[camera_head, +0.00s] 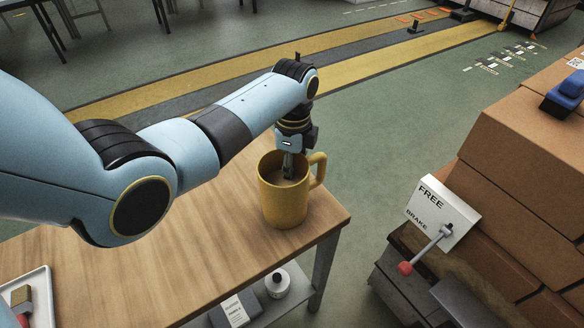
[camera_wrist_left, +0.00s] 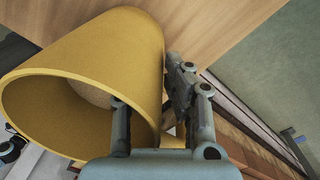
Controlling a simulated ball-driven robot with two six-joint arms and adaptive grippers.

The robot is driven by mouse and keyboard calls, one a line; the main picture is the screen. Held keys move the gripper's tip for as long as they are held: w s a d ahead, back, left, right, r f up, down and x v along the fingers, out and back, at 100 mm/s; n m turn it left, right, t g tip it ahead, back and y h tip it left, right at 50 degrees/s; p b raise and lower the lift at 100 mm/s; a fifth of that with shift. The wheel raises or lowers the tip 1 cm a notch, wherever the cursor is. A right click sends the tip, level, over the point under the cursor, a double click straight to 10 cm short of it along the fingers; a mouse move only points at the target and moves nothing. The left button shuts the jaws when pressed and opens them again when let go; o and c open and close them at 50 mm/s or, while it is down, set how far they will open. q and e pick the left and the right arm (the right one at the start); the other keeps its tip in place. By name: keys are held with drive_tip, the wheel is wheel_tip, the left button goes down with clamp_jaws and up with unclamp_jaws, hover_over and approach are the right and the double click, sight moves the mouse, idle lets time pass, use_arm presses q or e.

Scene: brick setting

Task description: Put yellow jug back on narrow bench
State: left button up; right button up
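The yellow jug (camera_head: 283,203) looks upright near the right corner of the wooden-topped bench (camera_head: 190,240), its handle on the right. It fills the left of the left wrist view (camera_wrist_left: 110,60), where its wide mouth faces the camera. My left gripper (camera_head: 289,172) comes down into the jug's mouth. In the left wrist view the gripper (camera_wrist_left: 150,90) has one finger inside the jug and the other outside its wall, with a gap between finger and wall, so it looks open. The outer finger is hidden in the head view. My right gripper is out of view.
A white tray (camera_head: 40,285) lies at the bench's left end. A white round container (camera_head: 277,284) and a labelled box (camera_head: 235,312) are below the top. Stacked brown boxes (camera_head: 535,150) and a FREE/BRAKE sign with a red-knobbed lever (camera_head: 443,213) stand at right.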

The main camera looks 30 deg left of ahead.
use_arm(q)
drive_tip(key=shift+o, duration=1.4)
wheel_tip(320, 180, up, 12)
drive_tip(key=shift+w+r, duration=0.15)
drive_tip(key=shift+w, duration=0.15)
